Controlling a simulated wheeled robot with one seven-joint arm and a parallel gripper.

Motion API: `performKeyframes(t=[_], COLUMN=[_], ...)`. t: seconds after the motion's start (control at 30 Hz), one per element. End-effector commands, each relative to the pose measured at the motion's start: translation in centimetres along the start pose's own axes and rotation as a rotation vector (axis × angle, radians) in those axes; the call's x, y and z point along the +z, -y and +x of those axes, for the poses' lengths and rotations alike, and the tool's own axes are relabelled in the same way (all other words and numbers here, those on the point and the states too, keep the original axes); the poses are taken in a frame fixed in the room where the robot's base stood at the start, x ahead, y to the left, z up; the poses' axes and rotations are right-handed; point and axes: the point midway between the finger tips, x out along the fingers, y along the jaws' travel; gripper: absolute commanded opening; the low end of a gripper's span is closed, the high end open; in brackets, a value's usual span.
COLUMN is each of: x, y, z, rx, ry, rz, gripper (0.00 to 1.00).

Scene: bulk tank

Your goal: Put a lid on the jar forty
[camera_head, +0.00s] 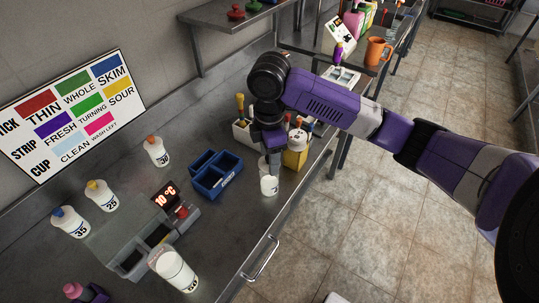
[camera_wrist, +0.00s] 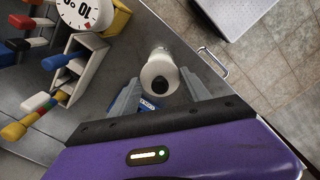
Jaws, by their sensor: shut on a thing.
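A small white jar (camera_head: 269,185) with a dark mark stands near the front edge of the steel bench, directly under my gripper (camera_head: 272,162). In the wrist view the white jar (camera_wrist: 157,72) lies between the two grey fingertips of my gripper (camera_wrist: 160,84). My gripper is shut on its upper part. The jar's end shows a dark round centre; I cannot tell whether this is a lid knob or the mouth. Its number is unreadable. Other jars carry coloured tops: one with orange (camera_head: 156,152), one with yellow (camera_head: 101,196), one with blue (camera_head: 70,222).
A blue tray (camera_head: 215,176) and a red-lit display reading 10 °C (camera_head: 168,199) stand left of my gripper. A larger white jar (camera_head: 173,269) is at the front. A red and a green knobbed piece lie on the shelf (camera_head: 230,14).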

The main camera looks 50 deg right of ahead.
Motion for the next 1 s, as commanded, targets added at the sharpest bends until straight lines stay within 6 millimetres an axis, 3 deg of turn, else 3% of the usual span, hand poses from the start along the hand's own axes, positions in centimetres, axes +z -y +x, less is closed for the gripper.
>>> performKeyframes(t=[0.53,0.97,1.0], x=[0.0,0.0,0.0], y=[0.0,0.0,0.0], z=[3.1,3.5,3.5], rx=[-0.001,0.0,0.0], ry=[0.0,0.0,0.0], rz=[0.0,0.0,0.0], gripper=[0.17,0.17,0.57])
